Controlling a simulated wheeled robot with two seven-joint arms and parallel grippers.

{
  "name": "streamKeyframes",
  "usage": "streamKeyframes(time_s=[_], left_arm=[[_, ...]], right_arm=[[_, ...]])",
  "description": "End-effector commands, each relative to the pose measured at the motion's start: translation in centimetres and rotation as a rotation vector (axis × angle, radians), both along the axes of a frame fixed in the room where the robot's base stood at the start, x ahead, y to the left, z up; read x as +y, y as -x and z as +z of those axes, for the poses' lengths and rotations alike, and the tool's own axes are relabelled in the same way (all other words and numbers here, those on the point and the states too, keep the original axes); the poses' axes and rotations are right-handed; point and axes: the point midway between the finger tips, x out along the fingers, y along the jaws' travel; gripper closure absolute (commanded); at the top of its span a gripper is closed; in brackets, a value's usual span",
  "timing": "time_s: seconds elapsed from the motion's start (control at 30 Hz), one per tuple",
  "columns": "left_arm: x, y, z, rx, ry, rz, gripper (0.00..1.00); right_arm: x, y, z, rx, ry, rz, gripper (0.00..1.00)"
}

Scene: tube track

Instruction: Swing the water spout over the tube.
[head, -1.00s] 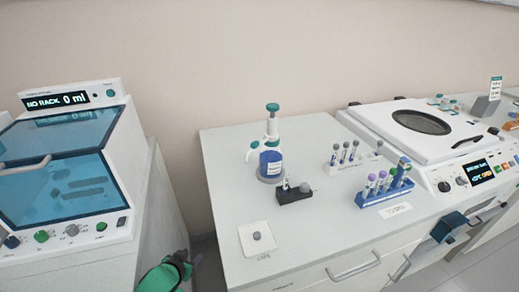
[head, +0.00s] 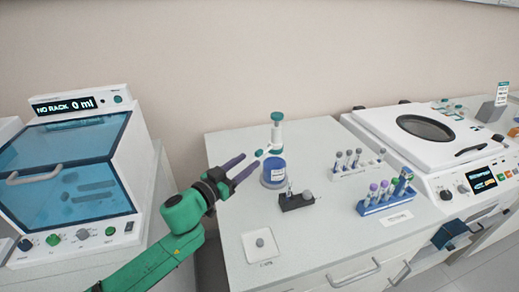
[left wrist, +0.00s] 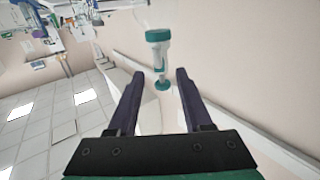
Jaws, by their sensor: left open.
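The water dispenser (head: 276,133) has a white body and teal top and stands on a blue-filled bottle (head: 273,173). Its short spout (head: 260,153) with a teal tip points left. A black holder (head: 298,202) in front of the bottle carries an upright tube (head: 290,189) and a grey cap; the spout is not over this tube. My left gripper (head: 250,162) is open and empty, its fingers pointing at the spout from the left; touching cannot be told. In the left wrist view the dispenser (left wrist: 159,60) appears beyond the open fingers (left wrist: 157,95). My right gripper is not in view.
A white tube rack (head: 350,172) and a blue rack (head: 378,206) with capped tubes stand to the right. A centrifuge (head: 400,150) is further right. A small pad (head: 252,253) lies at the counter's front left. A glass-fronted machine (head: 120,165) is at left.

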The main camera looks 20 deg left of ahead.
Motion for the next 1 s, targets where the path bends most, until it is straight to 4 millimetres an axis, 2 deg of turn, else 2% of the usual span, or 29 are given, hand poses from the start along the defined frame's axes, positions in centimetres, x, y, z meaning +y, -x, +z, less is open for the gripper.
streamKeyframes(time_s=[0.03,0.23,0.37,0.57,0.6,0.67,0.7,0.73,1.0], left_arm=[[-0.5,-1.1,0.6,-0.005,0.001,0.000,0.50],[-2.0,-4.9,0.3,-0.002,0.002,0.002,0.50],[-2.5,-5.9,0.1,-0.001,-0.001,-0.001,0.50],[-2.5,-6.0,0.0,0.000,-0.001,-0.001,0.50],[-2.5,-6.0,0.0,0.000,-0.001,-0.001,0.54],[-2.5,-6.0,0.0,0.000,-0.001,-0.001,0.77],[-2.5,-6.0,0.0,0.000,-0.001,-0.001,0.92],[-2.5,-6.0,0.0,0.000,-0.001,0.000,1.00],[-2.5,-5.9,0.0,0.000,-0.001,0.000,1.00]], right_arm=[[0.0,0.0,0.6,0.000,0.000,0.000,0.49],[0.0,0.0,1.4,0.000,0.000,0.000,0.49],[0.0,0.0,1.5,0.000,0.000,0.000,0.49],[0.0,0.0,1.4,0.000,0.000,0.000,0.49],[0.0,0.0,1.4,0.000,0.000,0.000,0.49],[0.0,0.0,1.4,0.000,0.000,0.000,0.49],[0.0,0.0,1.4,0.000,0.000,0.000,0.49],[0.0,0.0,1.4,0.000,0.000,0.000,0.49],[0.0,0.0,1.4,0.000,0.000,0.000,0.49]])
